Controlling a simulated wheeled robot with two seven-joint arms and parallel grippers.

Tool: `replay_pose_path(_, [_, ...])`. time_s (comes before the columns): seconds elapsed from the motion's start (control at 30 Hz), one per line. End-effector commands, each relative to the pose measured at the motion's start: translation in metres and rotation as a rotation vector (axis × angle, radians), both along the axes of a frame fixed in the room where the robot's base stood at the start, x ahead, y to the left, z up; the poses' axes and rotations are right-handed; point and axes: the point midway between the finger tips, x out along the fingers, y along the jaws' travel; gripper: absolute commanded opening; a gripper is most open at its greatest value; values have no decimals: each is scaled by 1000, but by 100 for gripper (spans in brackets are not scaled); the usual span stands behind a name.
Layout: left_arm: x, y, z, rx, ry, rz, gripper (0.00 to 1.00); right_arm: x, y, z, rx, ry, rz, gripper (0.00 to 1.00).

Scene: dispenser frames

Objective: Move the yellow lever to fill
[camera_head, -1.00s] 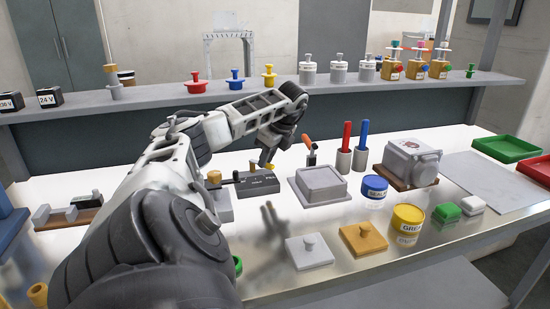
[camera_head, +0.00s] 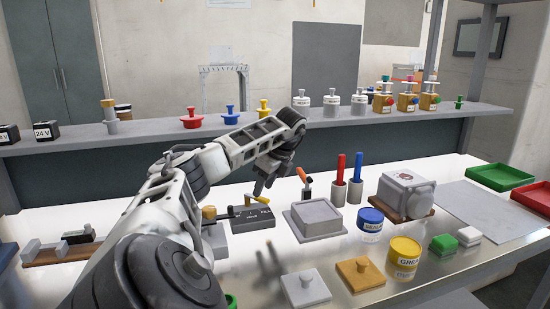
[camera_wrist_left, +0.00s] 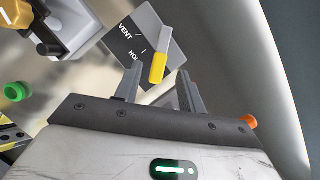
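The dark lever block (camera_head: 252,218) stands on the bench, with a FILL label near its right end in the head view. The left wrist view shows the block (camera_wrist_left: 130,50) with VENT and part of a HOLD label. My left gripper (camera_wrist_left: 158,88) is open, with a finger on each side beyond the lever's yellow end. It also shows above the block in the head view (camera_head: 262,187). My right gripper is out of view.
A grey lidded box (camera_head: 315,219) stands just right of the block. An orange-handled tool (camera_head: 304,182) and red (camera_head: 340,168) and blue-handled tools stand behind it. A brass-knobbed fixture (camera_head: 212,232) is close on the left. A shelf (camera_head: 150,135) runs behind.

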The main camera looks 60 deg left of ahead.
Motion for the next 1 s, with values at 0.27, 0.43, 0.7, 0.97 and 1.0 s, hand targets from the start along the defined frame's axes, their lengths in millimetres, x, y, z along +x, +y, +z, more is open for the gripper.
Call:
replay_pose_path(0.27, [15, -22, 72, 0, -7, -1, 40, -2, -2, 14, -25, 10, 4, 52])
replay_pose_path(0.43, [21, -33, 106, 2, -3, 0, 40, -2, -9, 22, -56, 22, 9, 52])
replay_pose_path(0.7, [26, -42, 124, 1, -1, 3, 40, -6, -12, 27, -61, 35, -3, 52])
replay_pose_path(0.97, [27, -42, 123, 1, -1, 3, 40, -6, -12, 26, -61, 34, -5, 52])
replay_pose_path(1.0, [27, -42, 123, 1, -1, 3, 40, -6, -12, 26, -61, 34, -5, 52])
